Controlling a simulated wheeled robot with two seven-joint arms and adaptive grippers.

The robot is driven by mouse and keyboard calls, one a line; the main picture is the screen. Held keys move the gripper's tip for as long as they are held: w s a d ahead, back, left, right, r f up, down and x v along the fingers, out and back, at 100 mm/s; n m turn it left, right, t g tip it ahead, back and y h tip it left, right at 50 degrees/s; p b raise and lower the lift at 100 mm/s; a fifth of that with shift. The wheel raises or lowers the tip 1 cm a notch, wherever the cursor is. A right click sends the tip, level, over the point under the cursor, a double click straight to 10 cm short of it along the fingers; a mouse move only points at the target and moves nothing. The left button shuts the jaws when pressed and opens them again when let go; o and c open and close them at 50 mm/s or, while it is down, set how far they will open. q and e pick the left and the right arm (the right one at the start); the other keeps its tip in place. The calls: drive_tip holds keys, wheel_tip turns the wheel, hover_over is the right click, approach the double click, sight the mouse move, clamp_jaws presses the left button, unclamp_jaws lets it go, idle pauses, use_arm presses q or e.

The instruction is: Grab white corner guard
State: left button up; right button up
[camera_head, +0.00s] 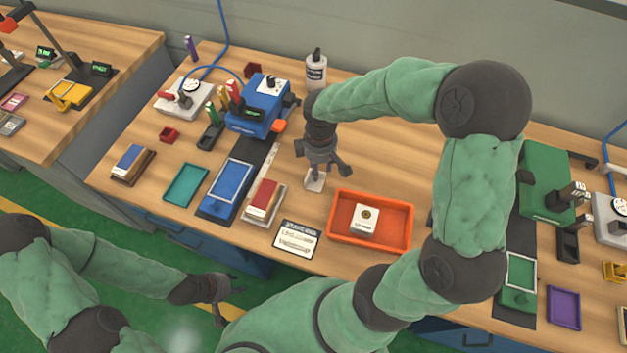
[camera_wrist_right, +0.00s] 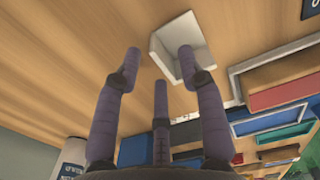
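The white corner guard (camera_head: 315,183) is a small, pale, hollow piece lying on the wooden table, left of the orange tray. My right gripper (camera_head: 322,171) is right above it, pointing down, and hides part of it. In the right wrist view the corner guard (camera_wrist_right: 176,28) shows its open hollow side beyond the fingers. The fingers of my right gripper (camera_wrist_right: 160,57) are spread and empty, with one fingertip overlapping the guard in the picture; I cannot tell if they touch. My left gripper (camera_head: 220,290) hangs low in front of the table, away from the guard; its opening is unclear.
The orange tray (camera_head: 343,240) holds a white box (camera_head: 366,219). A white bottle (camera_head: 316,68) stands behind my right gripper. Bare wood surrounds the guard.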

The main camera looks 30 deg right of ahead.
wheel_tip(320, 180, down, 3)
drive_tip(key=shift+r+b, duration=0.1)
drive_tip(key=shift+b, duration=0.35)
clamp_jaws()
drive_tip(key=shift+r, duration=0.2)
